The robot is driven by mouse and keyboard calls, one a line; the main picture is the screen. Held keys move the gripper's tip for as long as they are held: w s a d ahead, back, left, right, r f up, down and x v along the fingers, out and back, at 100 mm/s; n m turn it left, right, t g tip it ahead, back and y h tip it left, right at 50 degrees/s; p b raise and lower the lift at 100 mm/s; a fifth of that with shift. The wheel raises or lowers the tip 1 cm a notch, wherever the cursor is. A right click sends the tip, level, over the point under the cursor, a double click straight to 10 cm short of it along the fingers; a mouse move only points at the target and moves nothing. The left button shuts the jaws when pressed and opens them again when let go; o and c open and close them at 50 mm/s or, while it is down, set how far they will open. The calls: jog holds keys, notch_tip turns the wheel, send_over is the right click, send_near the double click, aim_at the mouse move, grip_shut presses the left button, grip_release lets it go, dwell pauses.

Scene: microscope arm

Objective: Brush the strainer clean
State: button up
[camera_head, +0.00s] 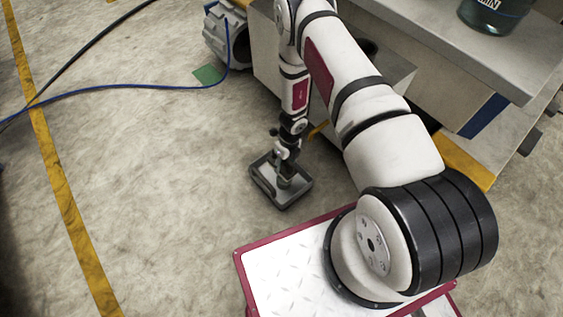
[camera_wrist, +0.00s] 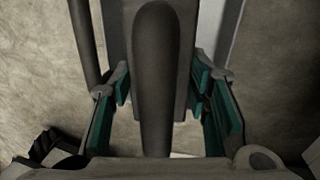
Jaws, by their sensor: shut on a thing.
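My gripper (camera_wrist: 162,98) is shut on a dark, rounded handle (camera_wrist: 156,60), which appears to be the brush's; its teal pads lie on either side of it. The handle runs up the middle of the wrist view. The brush head and bristles cannot be made out. In the head view, my gripper (camera_head: 284,166) points down into a dark grey, shallow rectangular tray-like thing (camera_head: 285,206) on the floor, apparently the strainer. My gripper and wrist hide much of its inside. I cannot tell whether the bristles touch it.
A bench or machine (camera_head: 465,110) stands at the right, with a dark glass vessel (camera_head: 493,14) on top. A grey ribbed unit (camera_head: 228,38) and a blue hose (camera_head: 130,87) lie at the upper left. The concrete floor (camera_head: 150,180) left of the tray is clear.

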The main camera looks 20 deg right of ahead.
jog(key=shift+s+d+f, duration=0.15)
jog(key=shift+s+d, duration=0.05)
jog(key=shift+s, duration=0.25)
jog(key=shift+w+a, duration=0.1)
jog(key=shift+w+a+p, duration=0.2)
jog(key=shift+w+p, duration=0.25)
jog(key=shift+w, duration=0.15)
jog(key=shift+w+a, duration=0.25)
jog(key=shift+w, duration=0.6)
jog(key=shift+c, duration=0.2)
jog(key=shift+s, duration=0.15)
jog(key=shift+s+d+b, duration=0.25)
jog(key=shift+s, duration=0.4)
jog(key=shift+s+d+b, duration=0.25)
jog(key=shift+s, duration=0.4)
jog(key=shift+w, duration=0.1)
